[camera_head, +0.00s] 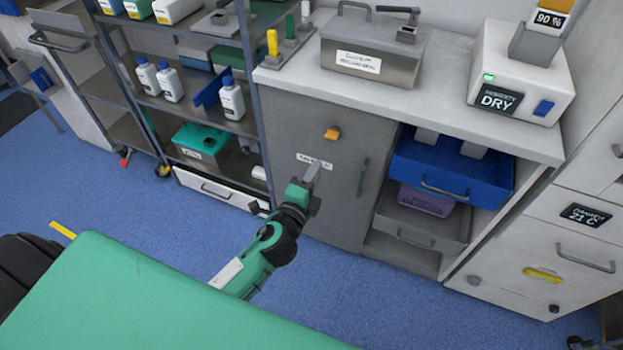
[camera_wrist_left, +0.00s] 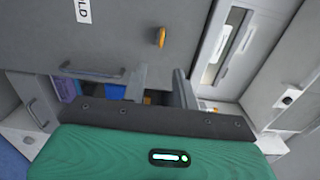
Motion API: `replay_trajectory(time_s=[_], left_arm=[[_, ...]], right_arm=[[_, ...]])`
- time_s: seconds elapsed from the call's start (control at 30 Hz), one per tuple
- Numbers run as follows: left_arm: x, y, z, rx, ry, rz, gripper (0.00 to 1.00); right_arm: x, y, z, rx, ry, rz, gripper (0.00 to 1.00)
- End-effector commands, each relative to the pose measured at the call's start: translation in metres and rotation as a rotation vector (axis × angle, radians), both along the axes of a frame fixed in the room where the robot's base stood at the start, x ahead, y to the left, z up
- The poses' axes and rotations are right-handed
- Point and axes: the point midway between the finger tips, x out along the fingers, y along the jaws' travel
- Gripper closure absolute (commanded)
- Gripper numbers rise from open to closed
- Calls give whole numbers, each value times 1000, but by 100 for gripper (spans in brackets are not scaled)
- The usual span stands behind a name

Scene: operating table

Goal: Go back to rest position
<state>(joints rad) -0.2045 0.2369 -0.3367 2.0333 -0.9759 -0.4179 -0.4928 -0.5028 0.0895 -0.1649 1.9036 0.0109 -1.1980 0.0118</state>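My left gripper (camera_head: 311,180) is in front of a grey cabinet door (camera_head: 345,135) with a white label, an orange latch (camera_head: 332,133) and a vertical handle (camera_head: 362,178). In the left wrist view, its two fingers (camera_wrist_left: 160,86) stand apart with nothing between them, so it is open and empty. The door's orange latch (camera_wrist_left: 160,37) and handle (camera_wrist_left: 92,71) show beyond the fingers there, clear of them. I cannot tell how far the fingertips are from the door. My right gripper is not in view.
A green surface (camera_head: 150,295) fills the lower left and hides part of my arm. A shelf rack with bottles (camera_head: 232,98) stands left of the cabinet. A blue drawer (camera_head: 450,172) sits out at right. Blue floor (camera_head: 390,305) is free in front.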

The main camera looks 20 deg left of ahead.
Motion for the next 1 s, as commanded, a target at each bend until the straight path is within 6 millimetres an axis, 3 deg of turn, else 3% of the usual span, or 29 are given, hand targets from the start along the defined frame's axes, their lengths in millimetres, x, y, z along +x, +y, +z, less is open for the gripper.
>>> replay_trajectory(time_s=[0.2,0.77,0.87,0.97,1.0], left_arm=[[-11,0,0,0,0,0,71],[-12,2,-2,-11,8,6,71],[-16,10,-21,-87,73,47,71],[-30,26,-63,-258,217,146,71],[-40,33,-87,-348,293,201,71]], right_arm=[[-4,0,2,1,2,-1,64],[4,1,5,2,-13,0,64],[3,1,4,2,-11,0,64],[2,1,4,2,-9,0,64],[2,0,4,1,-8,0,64]])
